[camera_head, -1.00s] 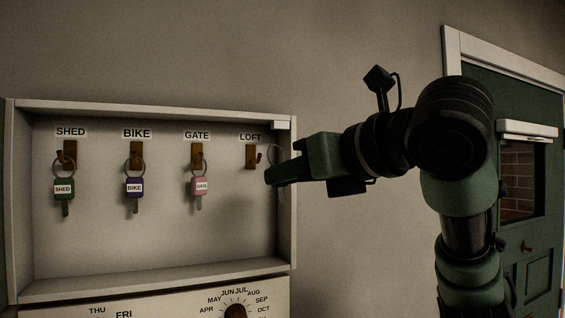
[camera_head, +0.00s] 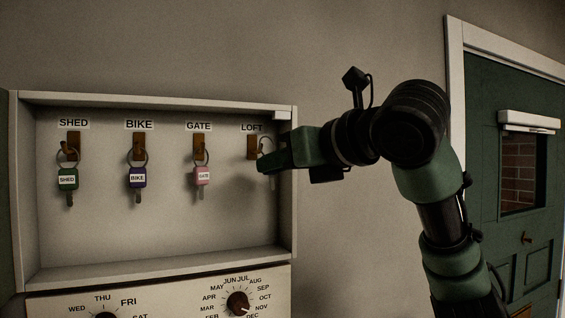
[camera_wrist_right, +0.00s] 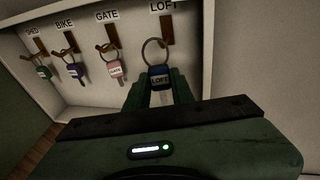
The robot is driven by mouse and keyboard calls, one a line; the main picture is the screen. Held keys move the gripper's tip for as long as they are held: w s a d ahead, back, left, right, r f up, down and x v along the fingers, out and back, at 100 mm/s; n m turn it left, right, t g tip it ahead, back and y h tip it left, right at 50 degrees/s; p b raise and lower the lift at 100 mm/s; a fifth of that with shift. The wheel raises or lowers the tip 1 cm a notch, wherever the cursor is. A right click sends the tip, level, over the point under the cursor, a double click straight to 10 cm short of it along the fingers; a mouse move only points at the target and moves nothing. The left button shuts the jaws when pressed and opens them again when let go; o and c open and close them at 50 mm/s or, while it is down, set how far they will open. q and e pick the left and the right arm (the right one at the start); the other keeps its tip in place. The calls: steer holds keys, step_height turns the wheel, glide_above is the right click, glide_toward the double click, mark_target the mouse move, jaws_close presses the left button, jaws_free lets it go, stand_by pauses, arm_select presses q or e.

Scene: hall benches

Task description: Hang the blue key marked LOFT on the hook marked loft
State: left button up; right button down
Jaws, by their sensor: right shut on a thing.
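The blue key (camera_wrist_right: 160,82) marked LOFT is held between the fingers of my right gripper (camera_wrist_right: 160,92), its ring standing up. In the head view my right gripper (camera_head: 266,165) is at the right of the key cabinet and hides most of the key; only the ring (camera_head: 266,145) shows. The loft hook (camera_head: 251,147) is under the LOFT label, just left of the ring. In the wrist view the ring overlaps the lower end of the loft hook (camera_wrist_right: 167,30); I cannot tell if it is around it. My left gripper is not in view.
Green SHED (camera_head: 67,180), purple BIKE (camera_head: 138,178) and pink GATE (camera_head: 202,176) keys hang on their hooks to the left. The cabinet's right wall (camera_head: 293,190) is close to my right gripper. Dials (camera_head: 237,303) sit below, and a green door (camera_head: 483,200) is at the right.

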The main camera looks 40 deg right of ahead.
steer(key=shift+w+d+f, duration=0.2)
steer(key=shift+w+f, duration=0.1)
steer(key=shift+w, duration=0.5)
steer(key=shift+w+d+f, duration=0.2)
steer(key=shift+w+f, duration=0.1)
steer(key=shift+w, duration=0.55)
steer(key=shift+w+d+f, duration=0.2)
steer(key=shift+w+f, duration=0.1)
steer(key=shift+w, duration=0.5)
steer(key=c, duration=1.1)
jaws_free()
